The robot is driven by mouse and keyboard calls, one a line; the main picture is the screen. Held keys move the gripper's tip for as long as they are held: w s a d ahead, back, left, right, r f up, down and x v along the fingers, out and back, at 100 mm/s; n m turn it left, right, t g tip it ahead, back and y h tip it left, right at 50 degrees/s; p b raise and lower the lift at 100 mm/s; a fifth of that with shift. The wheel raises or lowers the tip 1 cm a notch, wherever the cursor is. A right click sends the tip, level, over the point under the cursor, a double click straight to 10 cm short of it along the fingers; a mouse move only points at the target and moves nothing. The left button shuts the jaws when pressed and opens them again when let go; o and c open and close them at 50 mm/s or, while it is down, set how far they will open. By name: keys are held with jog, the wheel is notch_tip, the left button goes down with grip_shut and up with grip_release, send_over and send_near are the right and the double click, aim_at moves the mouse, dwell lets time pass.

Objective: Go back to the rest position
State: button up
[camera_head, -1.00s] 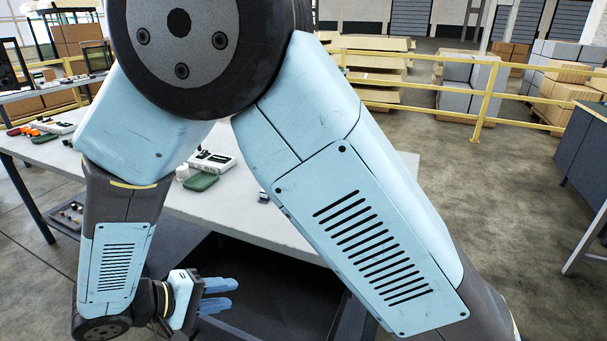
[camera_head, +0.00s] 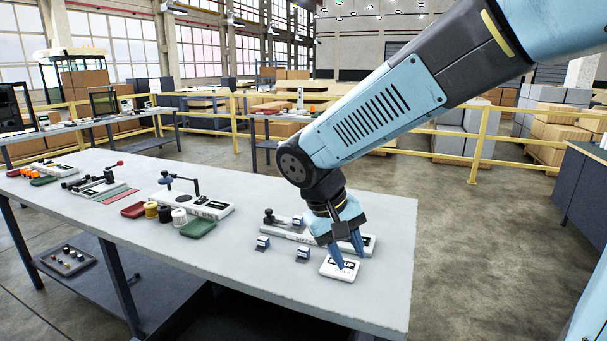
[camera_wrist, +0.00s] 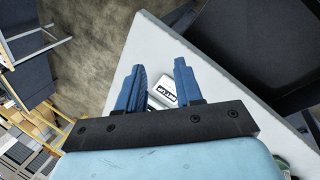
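My gripper (camera_head: 348,256) is over the right end of the long grey table (camera_head: 130,212), fingers pointing down. Its two blue fingers are apart, with a clear gap between them in the wrist view (camera_wrist: 158,85). A small white block with dark lettering (camera_head: 339,270) lies on the table just under the fingertips. In the wrist view the white block (camera_wrist: 163,95) shows beyond and between the fingers, and nothing is seen clamped. Whether the fingertips touch the block cannot be told.
Two small blue-and-white pieces (camera_head: 302,254) and a white device (camera_head: 280,231) are close left of my gripper. Yellow railing (camera_head: 478,130) stands behind. Open floor lies right of the table.

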jog(key=s+d+r+m+t+y, duration=0.1)
jog(key=s+d+r+t+y, duration=0.1)
jog(key=d, duration=0.5)
jog(key=s+d+r+m+t+y, duration=0.2)
jog(key=s+d+r, duration=0.3)
jog(key=d, duration=0.3)
jog(key=shift+s+d+r+m+t, duration=0.2)
jog(key=shift+s+r+m+t, duration=0.1)
jog(key=shift+r, duration=0.3)
jog(key=shift+a, duration=0.1)
